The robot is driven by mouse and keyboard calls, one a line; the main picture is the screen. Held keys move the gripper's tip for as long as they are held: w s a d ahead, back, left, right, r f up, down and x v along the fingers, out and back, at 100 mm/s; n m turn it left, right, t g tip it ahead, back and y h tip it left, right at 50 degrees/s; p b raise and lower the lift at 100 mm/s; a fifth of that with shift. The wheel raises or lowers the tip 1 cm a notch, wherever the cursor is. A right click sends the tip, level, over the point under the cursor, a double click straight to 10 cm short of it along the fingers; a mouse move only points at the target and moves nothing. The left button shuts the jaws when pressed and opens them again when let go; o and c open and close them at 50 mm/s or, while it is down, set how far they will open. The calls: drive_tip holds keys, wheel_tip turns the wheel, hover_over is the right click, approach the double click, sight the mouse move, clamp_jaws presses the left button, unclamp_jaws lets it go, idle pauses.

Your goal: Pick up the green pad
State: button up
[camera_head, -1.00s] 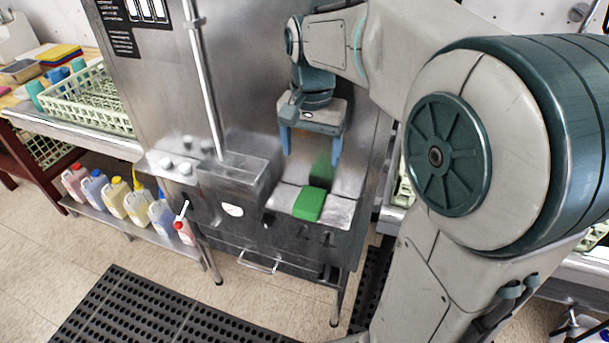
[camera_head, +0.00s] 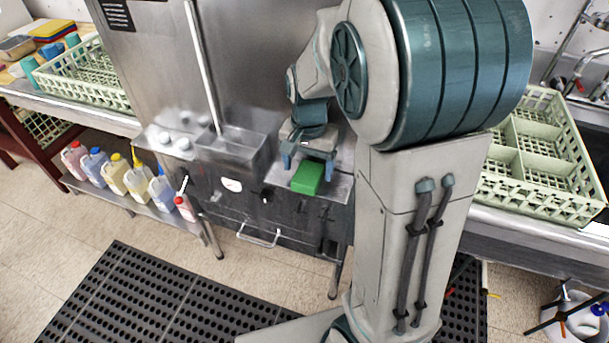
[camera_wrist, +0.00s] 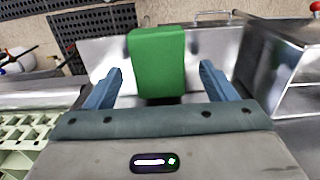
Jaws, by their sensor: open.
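The green pad (camera_head: 307,177) is a small green block lying on a metal ledge (camera_head: 338,190) at the front of the steel dish machine. My gripper (camera_head: 306,168) is open with its blue fingers to either side of the pad in the head view. In the wrist view the pad (camera_wrist: 157,62) shows between and beyond the two fingertips of my gripper (camera_wrist: 162,85), with a gap on each side. It is not held.
A steel box with a vertical pipe (camera_head: 229,147) stands left of the ledge. Pale green dish racks stand on counters at left (camera_head: 85,92) and right (camera_head: 580,195). Several coloured bottles (camera_head: 115,174) stand on a low shelf. A black rubber mat (camera_head: 150,300) lies on the floor.

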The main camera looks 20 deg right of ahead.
sight(306, 176)
drive_tip(key=shift+f, duration=0.45)
drive_tip(key=shift+c, duration=0.4)
drive_tip(key=c, duration=1)
drive_tip(key=shift+s+r, duration=0.1)
drive_tip(key=shift+r, duration=0.05)
drive_tip(key=r, duration=0.4)
drive_tip(key=s+r+b, duration=0.1)
drive_tip(key=r, duration=0.1)
drive_tip(key=shift+a+r, duration=0.35)
drive_tip(key=shift+a, duration=0.05)
drive_tip(key=s+a, duration=0.3)
drive_tip(key=s, duration=0.2)
drive_tip(key=s+a+b, duration=0.1)
drive_tip(key=s+a, duration=0.3)
drive_tip(key=s, duration=0.1)
drive_tip(key=s+a+b, duration=0.1)
drive_tip(key=s+a, duration=0.3)
drive_tip(key=s, duration=0.1)
